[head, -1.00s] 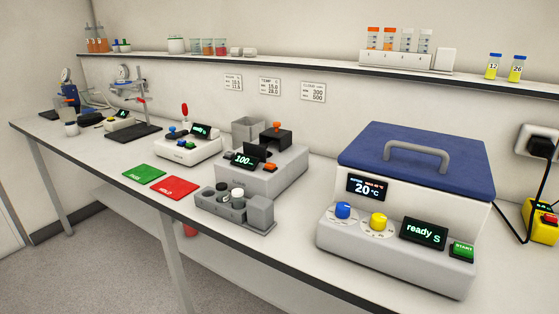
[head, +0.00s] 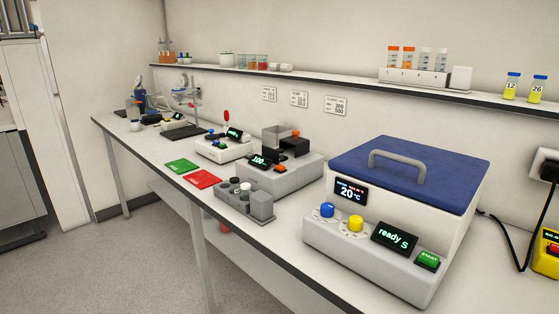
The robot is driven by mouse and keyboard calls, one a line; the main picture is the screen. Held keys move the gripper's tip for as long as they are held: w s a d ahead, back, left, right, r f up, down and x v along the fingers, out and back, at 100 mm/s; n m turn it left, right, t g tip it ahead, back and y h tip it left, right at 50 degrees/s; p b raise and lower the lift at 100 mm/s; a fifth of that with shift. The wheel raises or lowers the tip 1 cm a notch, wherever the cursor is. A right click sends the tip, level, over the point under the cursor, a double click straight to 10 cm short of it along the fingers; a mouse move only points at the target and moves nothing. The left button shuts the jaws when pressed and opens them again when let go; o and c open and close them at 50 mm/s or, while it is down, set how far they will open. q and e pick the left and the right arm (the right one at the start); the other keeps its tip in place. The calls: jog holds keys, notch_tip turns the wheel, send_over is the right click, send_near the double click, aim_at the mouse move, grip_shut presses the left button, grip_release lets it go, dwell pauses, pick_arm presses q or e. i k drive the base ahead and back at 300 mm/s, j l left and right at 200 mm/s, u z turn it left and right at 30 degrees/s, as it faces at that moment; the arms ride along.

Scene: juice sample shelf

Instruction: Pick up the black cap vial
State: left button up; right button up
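A small grey rack (head: 232,210) stands at the bench's front edge, near the middle of the head view. A white-topped round item (head: 245,187) sits in it. Beside that are dark round tops (head: 223,188), which may be black caps or empty holes; they are too small to tell. No vial with a clearly black cap shows elsewhere. Neither of my grippers is in view.
A blue-lidded machine (head: 400,175) fills the bench's right side. A grey device (head: 285,180) stands behind the rack. Green (head: 182,165) and red (head: 203,179) mats lie left. The wall shelf bears blue-capped yellow vials (head: 511,87) and a tube rack (head: 413,77).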

aim_at(281, 150)
jog(key=z, duration=0.4)
jog(key=j+z, duration=0.15)
jog(key=z, duration=0.7)
jog(key=j+z, duration=0.15)
jog(key=z, duration=0.25)
jog(key=k+j+z, duration=0.1)
jog(key=j+z, duration=0.35)
jog(key=k+j+z, duration=0.2)
jog(key=z, duration=0.2)
jog(key=k+j+z, duration=0.55)
jog(key=j, duration=0.2)
jog(key=k+j+z, duration=0.1)
jog(key=k+j, duration=0.45)
jog(key=k, duration=0.3)
jog(key=i+z, duration=0.05)
